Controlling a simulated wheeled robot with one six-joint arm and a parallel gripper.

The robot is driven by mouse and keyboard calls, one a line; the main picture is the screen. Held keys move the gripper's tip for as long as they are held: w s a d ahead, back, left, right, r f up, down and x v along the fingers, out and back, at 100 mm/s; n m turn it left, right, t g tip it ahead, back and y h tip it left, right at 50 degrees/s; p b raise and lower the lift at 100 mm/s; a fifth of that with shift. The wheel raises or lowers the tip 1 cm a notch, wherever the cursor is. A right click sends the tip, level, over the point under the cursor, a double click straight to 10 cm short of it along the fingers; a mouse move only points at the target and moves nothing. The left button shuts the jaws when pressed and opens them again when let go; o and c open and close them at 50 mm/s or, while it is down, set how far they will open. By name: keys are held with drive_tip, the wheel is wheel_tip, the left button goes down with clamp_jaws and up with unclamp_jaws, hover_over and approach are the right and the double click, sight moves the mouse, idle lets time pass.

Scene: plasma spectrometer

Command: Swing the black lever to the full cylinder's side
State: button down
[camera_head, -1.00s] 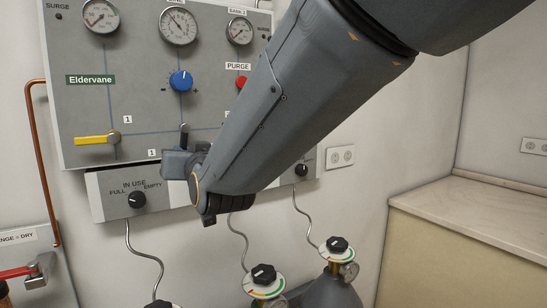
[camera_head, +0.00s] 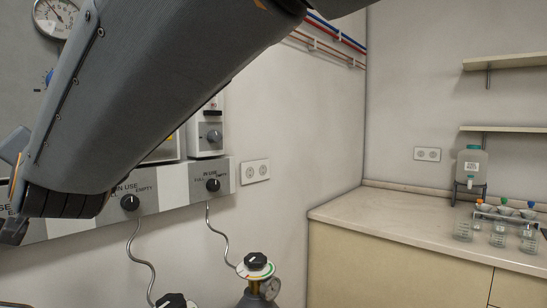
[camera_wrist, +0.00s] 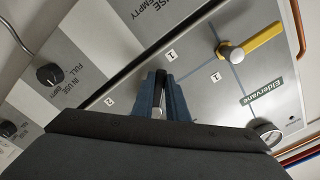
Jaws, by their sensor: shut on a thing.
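My gripper (camera_wrist: 160,92) is shut on the black lever (camera_wrist: 160,82), whose dark top shows between the two blue fingers at the grey panel in the wrist view. Printed labels 1 and 2 lie on either side of it. In the head view my gripper (camera_head: 14,148) is partly cut off at the left edge, and the lever is out of sight there. A gas cylinder (camera_head: 256,294) with a black valve knob and a gauge stands below the panel. The top of another cylinder (camera_head: 172,300) shows at the bottom edge. I cannot tell which cylinder is full.
Black IN USE knobs, a middle one (camera_head: 130,202) and a right one (camera_head: 213,184), sit on the lower strip. A yellow lever (camera_wrist: 250,44) is on the panel. Thin hoses hang down to the cylinders. A counter (camera_head: 430,225) with labware stands at right.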

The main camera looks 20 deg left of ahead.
idle(0.4)
drive_tip(key=c, duration=1.7)
unclamp_jaws()
drive_tip(key=shift+c, duration=0.2)
drive_tip(key=b+v, duration=0.1)
drive_tip(key=v, duration=0.6)
drive_tip(key=shift+d, duration=0.4)
drive_tip(key=shift+s, duration=0.1)
